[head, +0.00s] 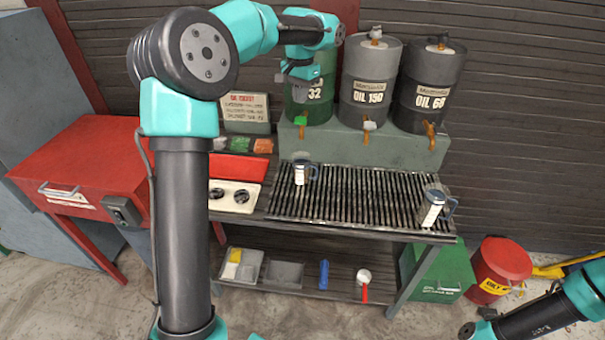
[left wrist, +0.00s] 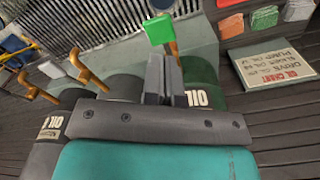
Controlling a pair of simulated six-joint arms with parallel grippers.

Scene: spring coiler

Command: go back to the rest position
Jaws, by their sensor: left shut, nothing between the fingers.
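My left gripper (head: 301,92) is raised in front of the green oil drum marked 32 (head: 322,88), above the green tap handle (head: 300,119). Its fingers (left wrist: 164,80) are shut and empty in the left wrist view, with the green tap handle (left wrist: 159,30) just beyond the tips. I cannot tell whether they touch the drum. My right arm shows only in part at the lower right of the head view; its gripper is out of the picture.
Jugs (head: 302,173) (head: 432,209) stand on the grate (head: 350,196). A red cabinet (head: 88,165) is left, a red can (head: 500,262) right. An oil chart (head: 245,110) stands behind the bench.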

